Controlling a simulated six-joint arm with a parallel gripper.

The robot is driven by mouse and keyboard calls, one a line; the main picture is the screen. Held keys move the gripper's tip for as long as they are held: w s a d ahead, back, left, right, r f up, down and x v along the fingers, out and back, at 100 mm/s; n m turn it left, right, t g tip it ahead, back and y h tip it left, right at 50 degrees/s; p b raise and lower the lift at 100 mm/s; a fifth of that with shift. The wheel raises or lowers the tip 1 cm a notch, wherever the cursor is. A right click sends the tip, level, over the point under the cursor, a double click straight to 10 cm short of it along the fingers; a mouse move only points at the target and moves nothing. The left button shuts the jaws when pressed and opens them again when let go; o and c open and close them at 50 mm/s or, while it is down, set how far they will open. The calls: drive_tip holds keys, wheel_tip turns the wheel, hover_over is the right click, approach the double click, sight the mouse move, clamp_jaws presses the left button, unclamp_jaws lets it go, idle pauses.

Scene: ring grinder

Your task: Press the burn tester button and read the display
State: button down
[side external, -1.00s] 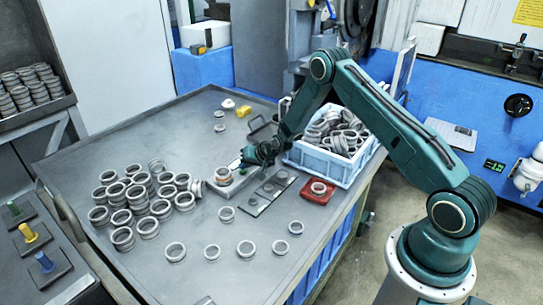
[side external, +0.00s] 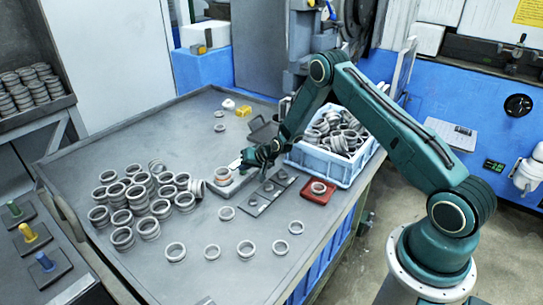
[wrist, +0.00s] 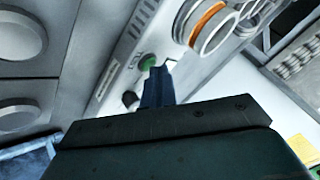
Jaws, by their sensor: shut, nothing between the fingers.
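The burn tester is a flat light-grey box (side external: 225,189) on the table, with a ring (side external: 221,175) standing at its left end. In the wrist view its top face (wrist: 122,72) carries a round green button (wrist: 147,62) and the ring with an orange band (wrist: 207,28). My gripper (side external: 243,167) is shut and empty over the tester's right end. In the wrist view its fingertips (wrist: 160,72) are right beside the green button; I cannot tell whether they touch it. A small dark display with green marks (side external: 494,166) is on the blue wall; its reading is too small to make out.
A light-blue crate of rings (side external: 318,165) stands close to my gripper's right. A dark plate with round spots (side external: 268,194) and a red tray with a ring (side external: 318,191) lie in front. Many rings (side external: 140,200) crowd the left; several single rings lie nearer the front.

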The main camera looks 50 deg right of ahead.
drive_tip(key=shift+r, duration=3.4)
